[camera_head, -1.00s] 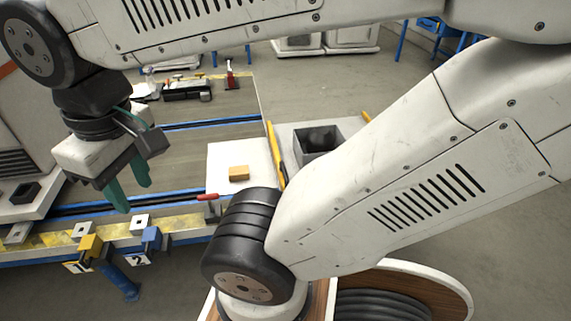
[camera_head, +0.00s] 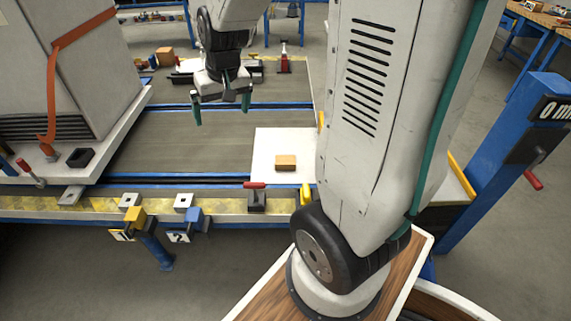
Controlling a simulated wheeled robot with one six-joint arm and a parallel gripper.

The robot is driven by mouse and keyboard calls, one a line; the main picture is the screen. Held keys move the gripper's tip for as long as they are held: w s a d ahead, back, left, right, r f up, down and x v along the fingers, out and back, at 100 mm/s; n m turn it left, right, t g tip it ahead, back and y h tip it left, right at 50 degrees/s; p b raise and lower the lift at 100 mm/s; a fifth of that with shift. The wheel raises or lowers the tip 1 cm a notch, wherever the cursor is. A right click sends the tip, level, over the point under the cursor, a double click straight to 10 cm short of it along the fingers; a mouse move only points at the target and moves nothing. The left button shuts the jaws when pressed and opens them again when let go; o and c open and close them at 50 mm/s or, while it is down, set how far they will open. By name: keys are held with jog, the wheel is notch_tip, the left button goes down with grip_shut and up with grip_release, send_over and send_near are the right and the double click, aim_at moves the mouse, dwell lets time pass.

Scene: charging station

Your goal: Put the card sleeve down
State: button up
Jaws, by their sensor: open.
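A small tan-orange block, which looks like the card sleeve (camera_head: 286,162), lies on a white plate (camera_head: 268,140) right of the grey deck. My gripper (camera_head: 222,107) has green fingers, points down and is spread open. I see nothing between its fingers. It hangs over the grey deck, behind and to the left of the tan block, and apart from it. My arm link hides the right part of the white plate.
A large grey cabinet (camera_head: 85,60) with an orange strap stands at the left. A red-handled clamp (camera_head: 256,195) sits on the front rail beside yellow and blue numbered fixtures (camera_head: 190,217). A blue post (camera_head: 515,150) stands at the right. Tools lie at the deck's back.

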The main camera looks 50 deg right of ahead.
jog(key=w+d+f+m, duration=0.2)
jog(key=w+d+f, duration=0.3)
jog(key=d+f, duration=0.25)
jog(key=m+h, duration=0.3)
jog(key=m, duration=0.1)
send_near(286, 164)
notch_tip(286, 164, down, 2)
jog(key=x, duration=0.8)
jog(key=shift+w+d, duration=0.2)
jog(key=shift+w, duration=0.1)
jog(key=c, duration=1)
jog(key=shift+o, duration=0.2)
jog(key=shift+r, duration=0.1)
notch_tip(286, 164, up, 10)
